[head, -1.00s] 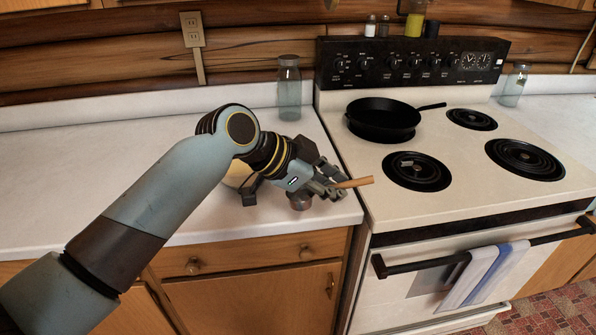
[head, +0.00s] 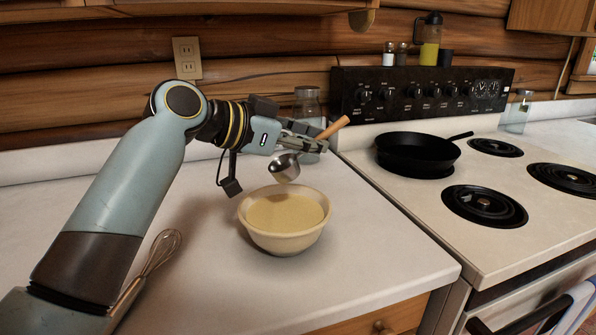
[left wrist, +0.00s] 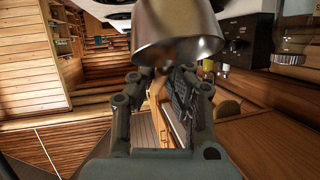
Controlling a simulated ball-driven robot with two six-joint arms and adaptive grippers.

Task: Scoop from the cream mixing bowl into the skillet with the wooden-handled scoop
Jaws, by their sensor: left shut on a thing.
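My left gripper (head: 306,139) is shut on the wooden-handled scoop (head: 285,167). The scoop's orange-brown handle sticks up to the right of the fingers, and its metal cup hangs below them, above the bowl. In the left wrist view the metal cup (left wrist: 177,35) shows large just beyond the fingers. The cream mixing bowl (head: 285,240) stands on the left counter, with a pale yellow batter inside. The black skillet (head: 417,155) sits on the back left burner of the stove, to the right of the gripper. The scoop's contents cannot be seen. My right gripper is not in view.
A whisk (head: 153,262) lies on the counter at left, partly behind my arm. A glass jar (head: 307,103) stands behind my gripper. The front left burner (head: 484,206) is bare. Shakers and a yellow-filled bottle stand on the stove's back panel.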

